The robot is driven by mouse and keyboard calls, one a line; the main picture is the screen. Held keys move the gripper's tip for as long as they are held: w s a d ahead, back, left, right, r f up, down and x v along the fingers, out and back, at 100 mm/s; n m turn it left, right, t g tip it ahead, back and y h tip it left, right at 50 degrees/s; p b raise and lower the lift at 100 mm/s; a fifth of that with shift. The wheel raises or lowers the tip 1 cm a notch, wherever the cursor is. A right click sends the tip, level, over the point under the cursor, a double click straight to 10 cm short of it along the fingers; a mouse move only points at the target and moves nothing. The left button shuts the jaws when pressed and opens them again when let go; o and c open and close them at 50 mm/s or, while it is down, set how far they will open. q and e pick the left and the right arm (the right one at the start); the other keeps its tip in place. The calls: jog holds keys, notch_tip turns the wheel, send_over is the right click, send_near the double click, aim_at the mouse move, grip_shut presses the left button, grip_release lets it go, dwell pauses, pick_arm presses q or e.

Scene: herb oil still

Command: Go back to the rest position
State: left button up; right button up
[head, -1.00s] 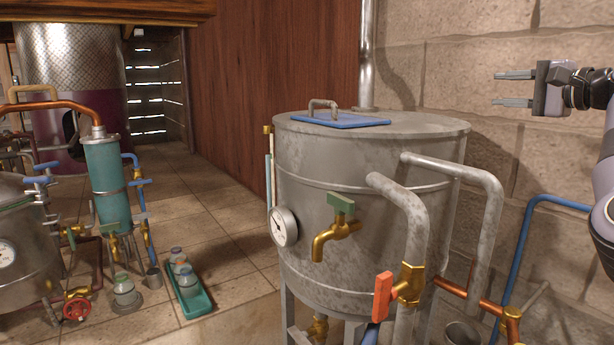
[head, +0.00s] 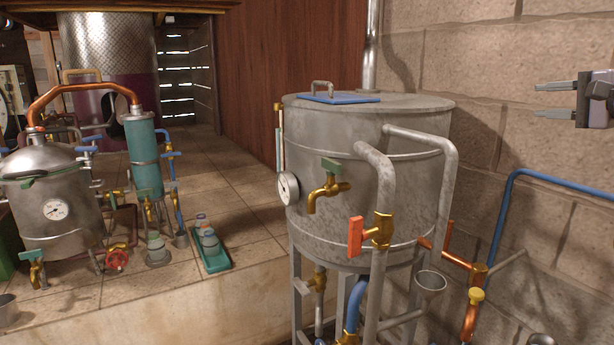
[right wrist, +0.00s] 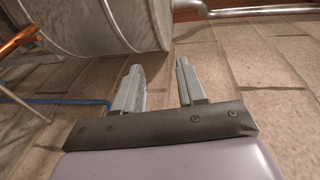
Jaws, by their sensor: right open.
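My right gripper (head: 562,100) is at the right edge of the head view, in front of the block wall. Its two fingers are apart with nothing between them. In the right wrist view the fingers (right wrist: 158,85) also stand open and empty, with the tank's side beyond them on the left. The grey metal tank (head: 330,225) stands in the middle of the head view, to the left of the gripper and apart from it. My left gripper does not show.
The tank carries a blue-based lid handle (head: 340,98), a green-handled tap (head: 327,187) and an orange-handled valve (head: 357,236). A blue pipe (head: 560,182) runs along the wall below the gripper. A small still (head: 60,215) and a green tray (head: 218,262) stand at left.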

jog(key=s+a+f+n+g+h, duration=0.1)
jog(key=s+f+n+g+h, duration=0.2)
jog(key=f, duration=1.4)
jog(key=s+f+n+g+h, duration=0.1)
jog(key=s+f+g+h, duration=0.25)
jog(key=f, duration=1.25)
jog(key=s+a+f+n+g, duration=0.1)
jog(key=s+a+f+n, duration=0.2)
jog(key=s+a+f, duration=0.35)
jog(key=s+a+f+n+g, duration=0.2)
jog(key=s+a+f+n, duration=0.15)
jog(key=s+f, duration=0.5)
jog(key=s+a+f+n+g+y, duration=0.1)
jog(key=s+a+n, duration=0.1)
jog(key=s+a, duration=0.7)
jog(key=s+a+f+n+g, duration=0.1)
jog(key=s+a+f+n, duration=0.3)
jog(key=s, duration=0.9)
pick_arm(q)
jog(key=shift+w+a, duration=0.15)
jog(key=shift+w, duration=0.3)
pick_arm(e)
jog(key=w+a+f+t+y, duration=0.2)
jog(key=w+a+f+t, duration=0.1)
jog(key=w+f+t, duration=0.3)
jog(key=shift+w+a+f+m+t, duration=0.2)
jog(key=shift+w+f+m+t, duration=0.15)
jog(key=shift+w+f, duration=0.15)
